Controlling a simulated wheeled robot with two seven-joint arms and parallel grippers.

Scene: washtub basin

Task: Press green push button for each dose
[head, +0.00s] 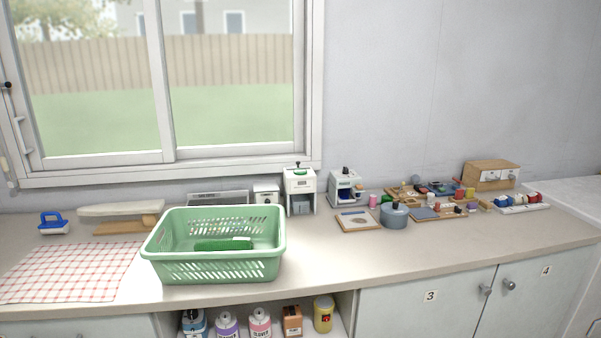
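A white dispenser (300,190) stands on the counter against the wall, just right of the green basket. A green round part (300,173), which looks like the push button, is on its upper front, with a small dark knob above it. A grey recess is in its lower front. Neither of my grippers is in the head view.
A green basket (212,268) with a dark green item (222,244) inside stands in front, left of the dispenser. A grey pot (394,216), framed board (357,220) and small sewing items lie right. A checkered cloth (70,270) lies left. Counter front right is clear.

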